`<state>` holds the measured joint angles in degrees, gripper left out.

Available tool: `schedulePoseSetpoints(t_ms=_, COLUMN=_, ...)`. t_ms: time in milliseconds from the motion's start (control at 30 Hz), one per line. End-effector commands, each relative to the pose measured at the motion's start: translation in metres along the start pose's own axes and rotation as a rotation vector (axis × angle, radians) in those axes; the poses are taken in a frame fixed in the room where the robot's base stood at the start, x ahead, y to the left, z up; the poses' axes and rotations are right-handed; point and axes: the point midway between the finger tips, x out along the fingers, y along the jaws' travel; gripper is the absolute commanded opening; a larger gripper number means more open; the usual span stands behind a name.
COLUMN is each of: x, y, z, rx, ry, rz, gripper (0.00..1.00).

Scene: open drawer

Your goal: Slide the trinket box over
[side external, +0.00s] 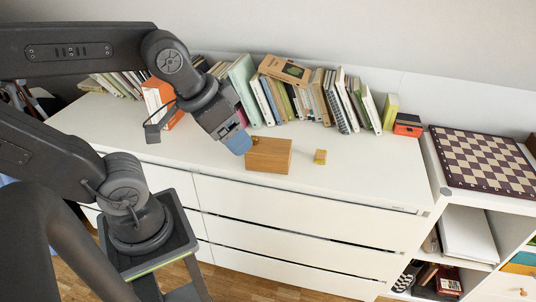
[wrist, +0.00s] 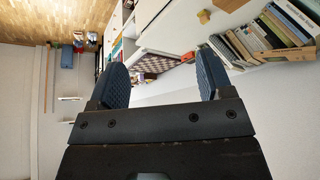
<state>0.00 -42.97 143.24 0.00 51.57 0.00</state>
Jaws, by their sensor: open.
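A wooden box (side external: 269,156), which I take as the trinket box, stands on top of the white dresser (side external: 345,176) in front of the row of books. My gripper (side external: 238,144) is at the box's upper left corner in the side view, its blue fingers pointing down and right. I cannot tell whether they touch the box. In the wrist view my gripper (wrist: 160,68) has its two blue fingers wide apart with nothing between them.
A small yellow block (side external: 320,157) lies right of the box; it also shows in the wrist view (wrist: 203,16). Books (side external: 300,98) line the back. A chessboard (side external: 485,160) lies on the shelf unit at right. The dresser's front right top is clear.

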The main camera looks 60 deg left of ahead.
Motion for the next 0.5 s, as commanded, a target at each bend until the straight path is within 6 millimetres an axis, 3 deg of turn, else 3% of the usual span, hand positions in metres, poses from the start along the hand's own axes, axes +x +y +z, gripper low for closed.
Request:
schedulePoseSetpoints(t_ms=300, x=0.0, y=0.0, z=0.0, rx=0.0, ry=0.0, rz=0.0, gripper=0.73)
schedulePoseSetpoints(t_ms=500, x=0.013, y=-0.007, z=0.0, rx=0.099, ry=-0.039, rz=-0.049, gripper=0.55)
